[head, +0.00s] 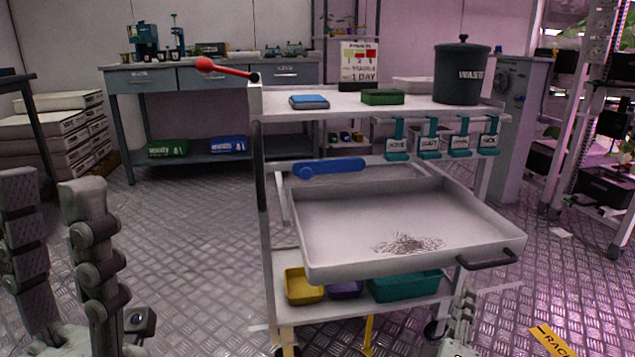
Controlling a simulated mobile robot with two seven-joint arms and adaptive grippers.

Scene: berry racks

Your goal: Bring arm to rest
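My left gripper (48,186) stands upright at the lower left, its two dark grey fingers apart with nothing between them. It is to the left of the cart and clear of it. Part of my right gripper (462,318) shows at the bottom edge, in front of the cart's right side below the tray handle. Only a narrow grey piece of it is visible, so its opening is hidden.
A white cart (345,103) stands ahead with a pulled-out tray (340,225) holding a patch of dark strands. A waste bin (462,75) and a blue box (309,101) stand on top. A workbench (200,75) is behind. Open floor lies left of the cart.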

